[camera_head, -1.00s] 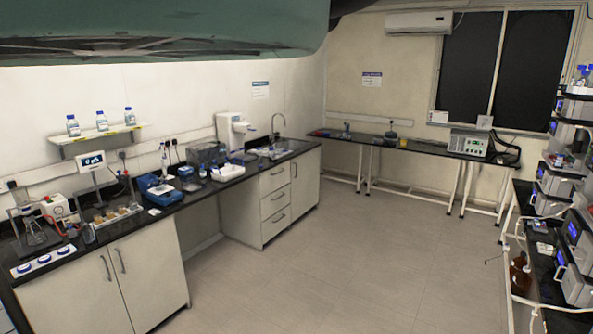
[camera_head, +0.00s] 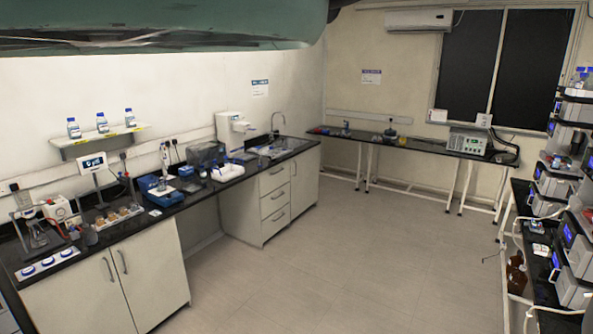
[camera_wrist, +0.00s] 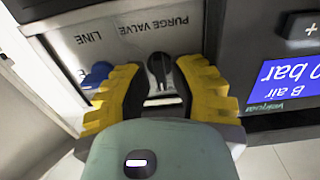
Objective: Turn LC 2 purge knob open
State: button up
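In the wrist view, the black purge knob (camera_wrist: 159,69) stands on a pale panel under an upside-down "PURGE VALVE" label. My gripper (camera_wrist: 160,78) has yellow ribbed fingers with dark inner sides, one on each side of the knob. The fingers are spread and the gripper is open; a gap shows between them around the knob. Whether either finger touches the knob is hard to tell. A blue knob (camera_wrist: 98,73) by the "LINE" label is partly behind the left finger. In the head view, the instrument stacks (camera_head: 568,233) stand at the right edge; my gripper is not seen there.
In the wrist view, a dark module with a blue display (camera_wrist: 285,82) reading "bar" stands close at the right. In the head view, a brown bottle (camera_head: 516,275) stands low by the stacks. The floor (camera_head: 370,250) is clear between the benches.

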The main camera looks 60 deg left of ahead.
grip_shut()
